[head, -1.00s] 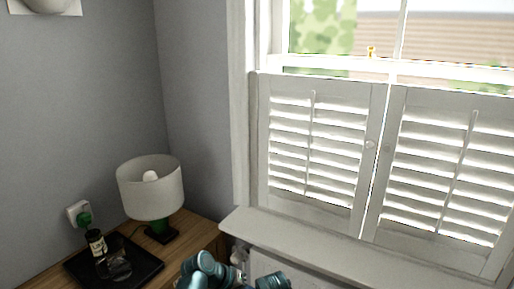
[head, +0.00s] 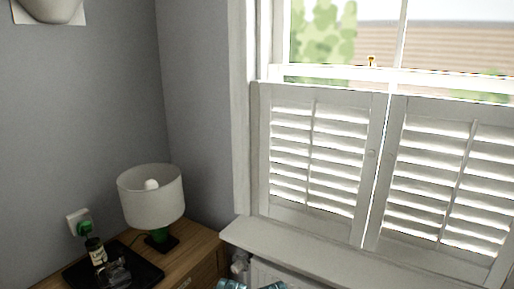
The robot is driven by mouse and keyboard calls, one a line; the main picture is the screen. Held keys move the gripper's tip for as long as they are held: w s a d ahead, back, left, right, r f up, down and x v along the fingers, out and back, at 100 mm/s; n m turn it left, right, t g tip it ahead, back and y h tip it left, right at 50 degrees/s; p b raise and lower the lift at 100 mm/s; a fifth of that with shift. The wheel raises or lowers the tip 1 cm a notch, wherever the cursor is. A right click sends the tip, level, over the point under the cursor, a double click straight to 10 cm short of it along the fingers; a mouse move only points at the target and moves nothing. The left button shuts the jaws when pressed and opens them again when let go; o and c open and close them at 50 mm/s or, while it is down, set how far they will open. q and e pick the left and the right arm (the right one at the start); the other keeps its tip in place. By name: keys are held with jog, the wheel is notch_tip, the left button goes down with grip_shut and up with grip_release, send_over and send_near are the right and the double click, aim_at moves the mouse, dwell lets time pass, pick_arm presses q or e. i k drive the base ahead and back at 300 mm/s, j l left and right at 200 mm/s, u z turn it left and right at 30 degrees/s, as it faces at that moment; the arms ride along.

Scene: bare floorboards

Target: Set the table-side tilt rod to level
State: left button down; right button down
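The left shutter panel (head: 263,150) stands on the side of the lamp table. Its thin white tilt rod (head: 311,150) runs down the middle of the slats, nearly upright in the picture. Bright gaps show between these slats, so they are not fully shut; their exact angle is hard to tell. The right shutter panel has its own tilt rod (head: 459,180), which looks slanted in the picture, with bright gaps between its slats too. Only small teal parts of my arms show at the bottom edge, well below the shutters. Neither gripper's fingers are in view.
A window sill (head: 330,252) juts out below the shutters, with a white radiator (head: 262,273) under it. The wooden table (head: 205,252) at lower left carries a lamp (head: 151,196) and a black tray (head: 147,272) with a bottle (head: 95,250).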

aim_at(471, 136)
jog(key=i+z, duration=0.1)
jog(key=z, duration=0.3)
jog(key=i+z, duration=0.1)
jog(key=z, duration=0.25)
jog(key=i+z, duration=0.1)
jog(key=z, duration=0.3)
jog(key=i+z, duration=0.1)
jog(key=z, duration=0.25)
